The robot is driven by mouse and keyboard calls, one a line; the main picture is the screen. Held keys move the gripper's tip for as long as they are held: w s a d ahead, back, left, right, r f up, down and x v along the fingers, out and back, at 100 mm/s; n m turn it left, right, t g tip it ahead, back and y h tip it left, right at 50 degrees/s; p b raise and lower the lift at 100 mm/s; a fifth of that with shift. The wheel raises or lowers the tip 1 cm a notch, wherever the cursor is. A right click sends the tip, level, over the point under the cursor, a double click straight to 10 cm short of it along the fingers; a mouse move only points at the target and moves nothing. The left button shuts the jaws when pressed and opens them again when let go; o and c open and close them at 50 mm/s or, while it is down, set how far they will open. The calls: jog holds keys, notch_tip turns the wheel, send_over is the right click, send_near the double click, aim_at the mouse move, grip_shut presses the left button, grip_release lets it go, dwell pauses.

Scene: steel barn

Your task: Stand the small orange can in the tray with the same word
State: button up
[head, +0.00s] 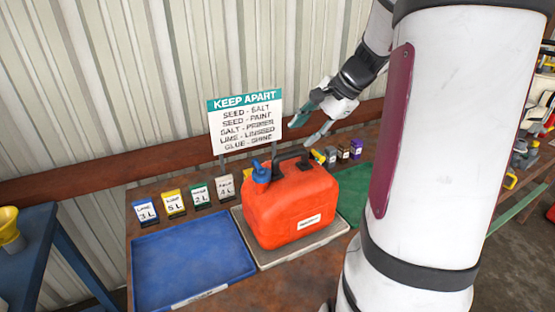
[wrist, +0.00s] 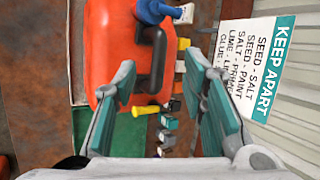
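An orange can (head: 290,205) with a black handle and a blue cap stands upright on a pale tray (head: 318,241). Its white label is too small to read. It is the only orange can I see clearly, and it looks large. A blue tray (head: 190,262) lies empty to its left, with a label too small to read. A green tray (head: 352,190) shows partly on the right, behind my arm. My gripper (head: 313,121) is open and empty, above and behind the can. In the wrist view the orange can (wrist: 110,60) lies beyond the open fingers (wrist: 163,112).
A "KEEP APART" sign (head: 245,122) stands behind the can. Cards with litre numbers, such as the 3 L card (head: 145,212), line the table's back. Several small dark and coloured items (head: 343,152) stand at the back right. A blue table (head: 30,240) is at the left.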

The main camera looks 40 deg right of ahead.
jog(key=s+a+r+n+g, duration=0.1)
jog(key=a+r+n, duration=0.15)
jog(key=a, duration=0.35)
jog(key=s+a+r+n, duration=0.1)
jog(key=a+n, duration=0.2)
jog(key=a, duration=0.4)
jog(key=s+a+r+n+g, duration=0.1)
jog(key=s+a+n, duration=0.15)
jog(key=a, duration=0.35)
jog(key=s+a+n+t+h, duration=0.1)
jog(key=s+a+n+h, duration=0.1)
jog(key=s+a+n, duration=0.8)
jog(key=shift+r+n, duration=0.15)
jog(key=shift+n, duration=0.15)
